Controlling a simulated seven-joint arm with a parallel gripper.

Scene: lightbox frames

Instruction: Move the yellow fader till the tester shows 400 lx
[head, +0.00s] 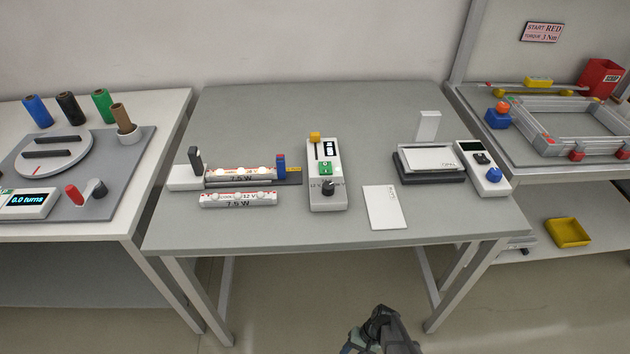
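The yellow fader (315,135) is a small orange-yellow knob at the far end of a dark slot in a white control box (327,200). The box also carries a small dark-and-white panel, a green part and a black knob. The tester is probably the white handheld unit (492,186) with a dark display and a blue part, at the table's right edge. Its reading is too small to make out. My gripper (381,314) is low in the picture, in front of the table and apart from everything. Whether its fingers are open cannot be seen.
Two white LED strips (238,199) lie left of the box, the rear one in a dark holder. A white card (384,208) lies to the right. A white panel on a dark base (430,176) stands beside the tester. The grey table's (270,115) back is clear.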

